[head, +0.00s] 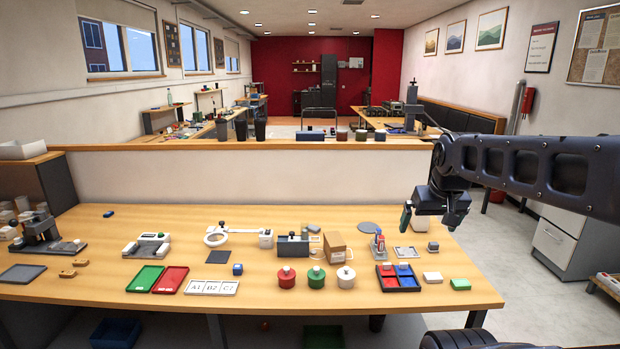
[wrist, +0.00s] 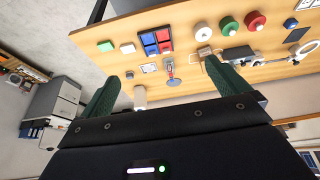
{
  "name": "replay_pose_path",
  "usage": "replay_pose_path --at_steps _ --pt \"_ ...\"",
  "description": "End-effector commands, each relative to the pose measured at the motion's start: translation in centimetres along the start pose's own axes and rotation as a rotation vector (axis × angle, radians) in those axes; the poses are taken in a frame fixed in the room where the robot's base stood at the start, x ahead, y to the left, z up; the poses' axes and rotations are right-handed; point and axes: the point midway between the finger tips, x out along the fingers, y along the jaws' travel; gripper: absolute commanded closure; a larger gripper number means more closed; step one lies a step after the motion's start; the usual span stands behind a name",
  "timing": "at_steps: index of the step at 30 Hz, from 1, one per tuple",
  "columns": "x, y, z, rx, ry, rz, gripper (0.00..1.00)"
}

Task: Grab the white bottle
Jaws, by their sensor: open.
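The white bottle (head: 346,279) is short and round with a small grey top. It stands upright on the wooden table, at the right end of a row with a green bottle (head: 316,278) and a red bottle (head: 287,279). In the wrist view the white bottle (wrist: 203,32) shows from above near the top edge, beyond the fingertips. My gripper (head: 430,224) is open, with its two green fingers apart. It hangs above the right part of the table, up and to the right of the white bottle, touching nothing that I can see. The wrist view shows both fingers (wrist: 161,72).
Right of the white bottle lies a black tray (head: 399,289) with red and blue compartments. A cardboard box (head: 336,247) stands behind the bottle. A small dispenser (head: 379,243), a white block (head: 432,277) and a green block (head: 460,285) are nearby. The table front before the bottles is clear.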

Motion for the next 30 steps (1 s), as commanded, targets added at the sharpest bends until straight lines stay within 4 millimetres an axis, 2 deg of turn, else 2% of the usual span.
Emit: replay_pose_path --at_steps 11,14,17,20,30 --pt "0.0 0.0 -0.1 0.002 0.0 0.0 0.0" --pt "-0.1 0.1 -0.6 0.014 -0.003 0.003 0.0" --pt "-0.3 0.4 -2.1 0.049 -0.013 0.011 0.0" --pt "-0.6 0.8 -4.6 0.108 -0.028 0.027 0.0" --pt "-0.2 3.0 -14.2 0.347 -0.076 0.098 0.0"
